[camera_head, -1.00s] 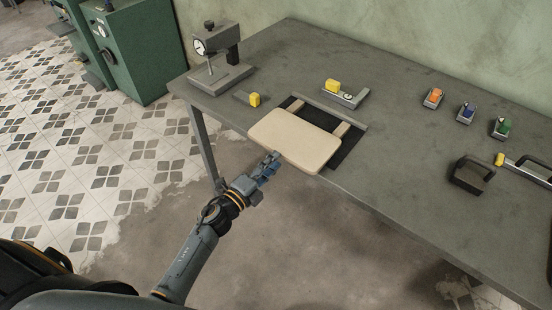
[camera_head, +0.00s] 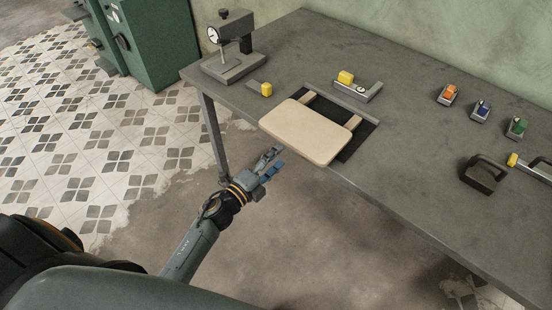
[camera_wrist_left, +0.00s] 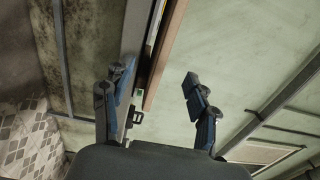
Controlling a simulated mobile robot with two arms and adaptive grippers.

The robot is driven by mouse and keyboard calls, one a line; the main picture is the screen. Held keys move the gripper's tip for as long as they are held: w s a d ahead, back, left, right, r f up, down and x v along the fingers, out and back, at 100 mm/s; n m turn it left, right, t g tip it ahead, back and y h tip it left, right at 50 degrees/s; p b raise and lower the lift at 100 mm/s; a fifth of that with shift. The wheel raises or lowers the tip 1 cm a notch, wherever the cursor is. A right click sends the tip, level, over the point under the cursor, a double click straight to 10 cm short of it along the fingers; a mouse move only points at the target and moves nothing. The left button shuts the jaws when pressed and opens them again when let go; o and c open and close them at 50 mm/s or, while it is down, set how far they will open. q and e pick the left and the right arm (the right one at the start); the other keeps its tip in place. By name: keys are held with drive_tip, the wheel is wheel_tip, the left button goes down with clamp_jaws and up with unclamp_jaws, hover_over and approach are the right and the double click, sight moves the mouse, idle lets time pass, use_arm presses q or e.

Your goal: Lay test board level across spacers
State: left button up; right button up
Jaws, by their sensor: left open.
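The cream test board (camera_head: 305,132) has rounded corners and lies over the front part of a black mat (camera_head: 369,138), its near edge at the table's front edge. Two pale wooden spacers, a left one (camera_head: 309,98) and a right one (camera_head: 354,122), show their far ends beyond the board; the rest is hidden under it. The board looks about level, but its contact with the spacers is hidden. My left gripper (camera_head: 271,165) is open and empty, in front of the board and apart from it. My right gripper is not in view.
A dial gauge stand (camera_head: 232,50) stands at the back left. Yellow-topped tools (camera_head: 266,90) (camera_head: 346,77) sit beside and behind the mat. Orange, blue and green blocks (camera_head: 482,108) and a dark handled block (camera_head: 483,174) are at right.

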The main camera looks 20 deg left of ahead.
use_arm(q)
drive_tip(key=shift+s, duration=0.1)
drive_tip(key=v, duration=1.1)
drive_tip(key=shift+s+a, duration=0.2)
drive_tip(key=shift+s, duration=0.2)
drive_tip(key=s+a+f+n+g+y, duration=0.15)
drive_tip(key=f+n, duration=0.25)
drive_tip(key=f, duration=0.5)
drive_tip(key=s+f+n+g+y, duration=0.2)
drive_tip(key=s+f+n+g, duration=0.15)
drive_tip(key=f, duration=0.55)
drive_tip(key=s+f+n+g+y, duration=0.15)
drive_tip(key=f+n, duration=0.25)
drive_tip(key=f, duration=0.4)
drive_tip(key=s+f+n+g, duration=0.2)
drive_tip(key=s+f, duration=0.4)
drive_tip(key=s, duration=0.3)
drive_tip(key=s+d+f+n+g, duration=0.1)
drive_tip(key=s+f+n+g, duration=0.2)
drive_tip(key=s+f, duration=0.3)
drive_tip(key=s+f+n+g+y, duration=0.1)
drive_tip(key=s+f+n+g, duration=0.2)
drive_tip(key=s, duration=0.9)
wheel_tip(320, 180, down, 4)
drive_tip(key=shift+s+d+r+g, duration=0.15)
drive_tip(key=shift+s+g, duration=0.15)
drive_tip(key=shift+g, duration=0.55)
drive_tip(key=shift+c, duration=0.3)
